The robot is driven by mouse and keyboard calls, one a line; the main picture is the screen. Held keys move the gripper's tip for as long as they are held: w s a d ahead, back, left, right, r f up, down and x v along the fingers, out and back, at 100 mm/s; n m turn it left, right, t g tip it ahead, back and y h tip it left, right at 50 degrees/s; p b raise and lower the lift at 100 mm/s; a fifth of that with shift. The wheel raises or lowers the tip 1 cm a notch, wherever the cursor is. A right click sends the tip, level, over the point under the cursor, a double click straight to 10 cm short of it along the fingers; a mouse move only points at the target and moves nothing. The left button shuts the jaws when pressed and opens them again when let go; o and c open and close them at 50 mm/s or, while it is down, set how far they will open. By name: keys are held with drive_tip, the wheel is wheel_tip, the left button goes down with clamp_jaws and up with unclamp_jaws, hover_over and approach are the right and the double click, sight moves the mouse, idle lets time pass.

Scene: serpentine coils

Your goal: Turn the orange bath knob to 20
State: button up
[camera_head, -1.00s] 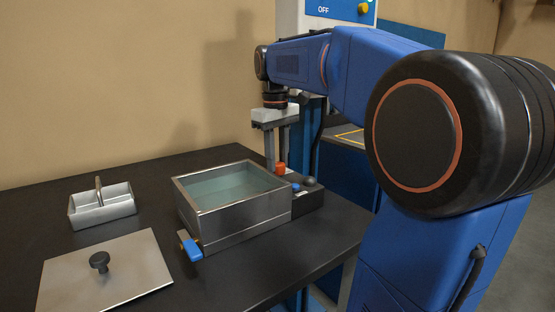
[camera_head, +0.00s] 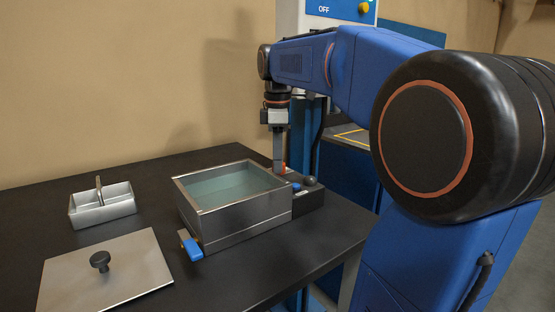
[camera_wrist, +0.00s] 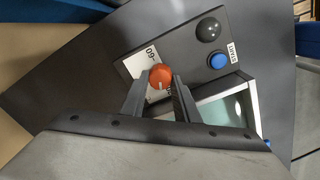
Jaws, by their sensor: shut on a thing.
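The orange knob (camera_wrist: 160,76) sits on the dark control panel of the bath, with a pale pointer line on its face and a white scale plate beside it. My gripper (camera_wrist: 160,85) points down over the panel and is shut on the knob, one finger on each side. In the head view my gripper (camera_head: 279,168) hides most of the orange knob (camera_head: 285,169). The scale is partly covered by my fingers; a "60" shows on it, and I cannot read which mark the pointer meets. The metal bath (camera_head: 245,222) holds clear bluish water.
A blue button (camera_wrist: 218,61) and a black knob (camera_wrist: 208,29) are close beside the orange knob. A blue-handled drain valve (camera_head: 193,250), a lid (camera_head: 125,265) and a small handled tray (camera_head: 118,209) are on the black table.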

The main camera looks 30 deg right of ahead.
drive_tip(key=shift+n, duration=0.5)
drive_tip(key=o, duration=1)
drive_tip(key=shift+o, duration=0.2)
drive_tip(key=shift+r, duration=0.1)
wheel_tip(320, 180, up, 17)
drive_tip(key=shift+s+r, duration=0.15)
drive_tip(key=shift+s, duration=0.1)
drive_tip(key=shift+a, duration=0.1)
